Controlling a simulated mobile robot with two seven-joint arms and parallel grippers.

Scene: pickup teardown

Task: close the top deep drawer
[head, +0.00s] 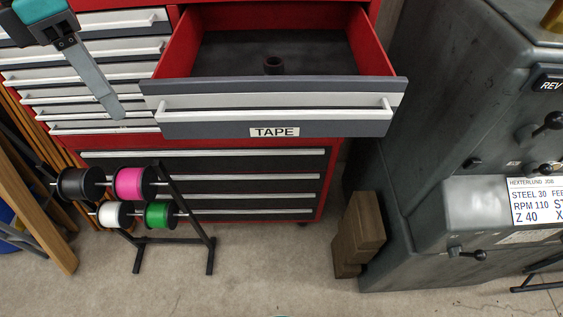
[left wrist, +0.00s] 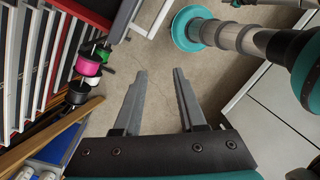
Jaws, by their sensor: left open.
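The top deep drawer (head: 215,126) of the red tool cabinet stands pulled well out in the head view, with a grey front, a long pale bar handle (head: 275,108) and a TAPE label. My right gripper is in neither view.
A rack of coloured spools (head: 131,183) stands before the cabinet's lower left. Wooden planks (head: 35,190) lean at the left. A wood block (head: 359,235) and a large grey machine (head: 440,140) are at the right. The floor in front is mostly clear.

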